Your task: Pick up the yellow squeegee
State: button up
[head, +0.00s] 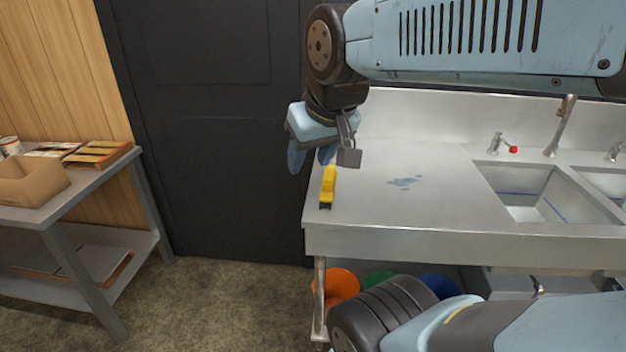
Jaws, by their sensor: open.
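The yellow squeegee (328,184) lies on the left end of the steel sink counter (385,215), close to the counter's left edge. Its body is yellow and its near end is dark. My gripper (337,158) is above and just beyond the squeegee in the picture, with its fingers pointing down. The gripper is open and holds nothing that I can see. I cannot tell exactly how high the fingertips are above the squeegee.
A sink basin (530,190) and faucet (563,125) are further right. Orange (340,284), green and blue containers sit under the counter. A side table (60,205) with a cardboard box (30,181) stands left.

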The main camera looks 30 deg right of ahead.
jog(key=shift+o, duration=0.8)
jog(key=shift+w+d, duration=0.1)
jog(key=shift+w, duration=0.1)
jog(key=shift+o, duration=0.3)
jog(key=w+d+f+m+g+h, duration=0.1)
jog(key=w+d+f+m, duration=0.1)
jog(key=w+d, duration=0.5)
jog(key=w+m, duration=0.1)
jog(key=w, duration=0.3)
jog(key=shift+d+f+m, duration=0.15)
jog(key=shift+f+m, duration=0.1)
jog(key=shift+m, duration=0.05)
jog(key=m+g+h, duration=0.1)
jog(key=m+h, duration=0.1)
jog(key=m, duration=0.2)
send_near(329, 172)
jog(key=x, duration=0.5)
jog(key=shift+w, duration=0.2)
jog(key=shift+s+x, duration=0.2)
jog(key=shift+x, duration=2.45)
jog(key=shift+f, duration=0.1)
jog(key=shift+c, duration=0.3)
jog(key=c, duration=1.1)
